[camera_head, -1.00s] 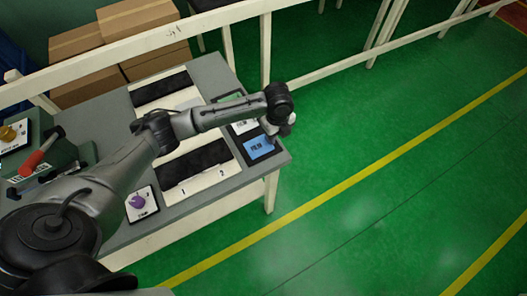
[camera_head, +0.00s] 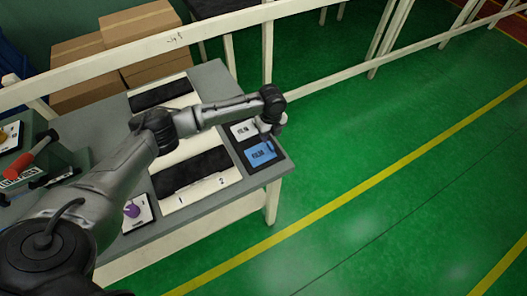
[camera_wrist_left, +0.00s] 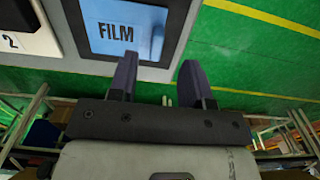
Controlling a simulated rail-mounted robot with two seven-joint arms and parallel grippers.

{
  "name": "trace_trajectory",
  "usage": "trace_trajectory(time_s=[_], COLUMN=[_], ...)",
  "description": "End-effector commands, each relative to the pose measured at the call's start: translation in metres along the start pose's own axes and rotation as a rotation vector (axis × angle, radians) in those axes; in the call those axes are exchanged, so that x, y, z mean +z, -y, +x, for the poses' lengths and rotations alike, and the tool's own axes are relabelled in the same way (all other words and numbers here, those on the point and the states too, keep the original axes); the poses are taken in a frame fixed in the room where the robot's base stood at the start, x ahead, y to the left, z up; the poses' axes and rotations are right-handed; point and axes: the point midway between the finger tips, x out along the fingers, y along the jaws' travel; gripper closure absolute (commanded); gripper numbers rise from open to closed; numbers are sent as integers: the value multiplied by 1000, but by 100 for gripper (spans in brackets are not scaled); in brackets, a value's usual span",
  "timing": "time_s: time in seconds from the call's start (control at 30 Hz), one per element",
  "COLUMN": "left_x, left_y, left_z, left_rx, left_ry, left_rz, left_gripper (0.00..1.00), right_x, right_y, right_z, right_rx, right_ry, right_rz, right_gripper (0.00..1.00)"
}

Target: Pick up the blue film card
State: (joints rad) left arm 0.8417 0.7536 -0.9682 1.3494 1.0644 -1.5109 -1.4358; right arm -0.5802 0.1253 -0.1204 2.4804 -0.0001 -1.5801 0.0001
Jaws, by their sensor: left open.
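The blue film card (camera_head: 260,154) lies flat in a dark tray (camera_head: 277,165) at the table's right end, beside a white card (camera_head: 242,130). In the left wrist view the blue card (camera_wrist_left: 103,35) shows the word FILM. My left gripper (camera_head: 268,136) is just above the far edge of the blue card, pointing down. In the left wrist view its two dark fingers (camera_wrist_left: 158,75) are spread apart with nothing between them. One finger overlaps the card's lower edge in that view. Contact cannot be told. My right gripper is not in view.
A white panel with black strips (camera_head: 206,190) lies on the grey table. A purple knob (camera_head: 131,210) on a small plate and a red-handled tool (camera_head: 36,152) are to the left. A cream rail (camera_head: 200,48) and cardboard boxes (camera_head: 150,50) stand behind. Green floor is clear at right.

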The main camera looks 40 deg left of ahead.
Motion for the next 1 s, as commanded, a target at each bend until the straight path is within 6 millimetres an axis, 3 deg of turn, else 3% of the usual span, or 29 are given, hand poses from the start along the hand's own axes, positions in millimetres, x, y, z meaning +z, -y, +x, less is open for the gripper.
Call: trace_trajectory(time_s=[0.17,0.5,0.83,1.0], left_x=[0,0,-1,0], left_y=[-1,-3,-3,-3], left_z=[10,50,54,54], left_rx=[0,1,0,0], left_ry=[-1,0,0,0], left_rz=[0,-1,1,0], left_gripper=[55,55,55,71], right_x=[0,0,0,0], right_y=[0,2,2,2], right_z=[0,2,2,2], right_rx=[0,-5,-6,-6], right_ry=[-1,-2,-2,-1], right_rz=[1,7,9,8], right_gripper=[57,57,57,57])
